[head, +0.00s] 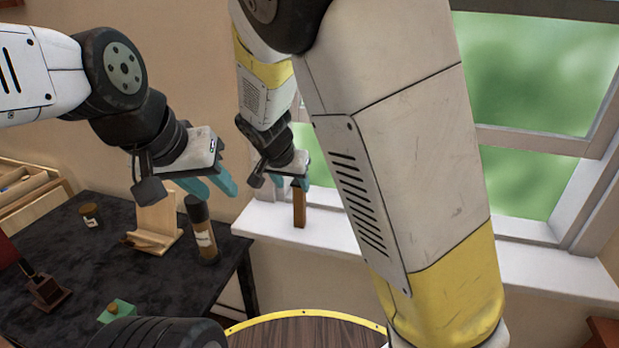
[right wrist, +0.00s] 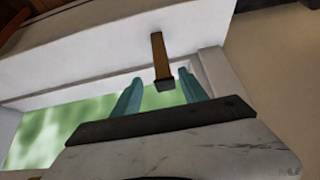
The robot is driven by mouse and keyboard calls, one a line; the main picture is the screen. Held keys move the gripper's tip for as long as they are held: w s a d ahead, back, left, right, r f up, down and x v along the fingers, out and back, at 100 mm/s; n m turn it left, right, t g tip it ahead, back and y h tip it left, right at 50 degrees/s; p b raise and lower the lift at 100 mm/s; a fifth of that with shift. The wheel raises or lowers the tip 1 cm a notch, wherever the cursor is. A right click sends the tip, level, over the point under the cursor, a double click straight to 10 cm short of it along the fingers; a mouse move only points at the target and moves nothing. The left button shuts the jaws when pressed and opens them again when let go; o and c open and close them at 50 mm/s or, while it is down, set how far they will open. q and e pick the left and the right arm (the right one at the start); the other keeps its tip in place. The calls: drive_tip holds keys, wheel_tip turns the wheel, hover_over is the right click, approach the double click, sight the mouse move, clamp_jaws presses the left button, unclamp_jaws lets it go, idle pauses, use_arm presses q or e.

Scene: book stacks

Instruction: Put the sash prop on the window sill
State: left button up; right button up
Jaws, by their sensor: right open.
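The sash prop (head: 299,207) is a short brown wooden bar. It stands upright on the white window sill (head: 330,232), and its lower end appears to rest on the sill. My right gripper (head: 290,181) is open at the prop's upper end. In the right wrist view the prop (right wrist: 158,55) has a dark end that lies between the open teal fingertips (right wrist: 160,75), with gaps on both sides. My left gripper (head: 208,188) hangs over the dark table with its teal fingers apart and nothing visible between them.
The dark table (head: 75,240) holds a wooden stand (head: 155,225), a dark labelled bottle (head: 201,230), a small jar (head: 91,214) and a green-topped item (head: 116,310). The window (head: 530,90) is behind the sill. My right arm hides part of the sill.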

drive_tip(key=s+d+r+n+y, duration=0.2)
drive_tip(key=s+d+r, duration=0.4)
drive_tip(key=s+d, duration=0.2)
drive_tip(key=s+d+r+n+y, duration=0.2)
drive_tip(key=s+d+r, duration=0.4)
drive_tip(key=s, duration=0.6)
drive_tip(key=d, duration=0.2)
drive_tip(key=shift+s+d+r, duration=0.3)
drive_tip(key=shift+s+d, duration=0.05)
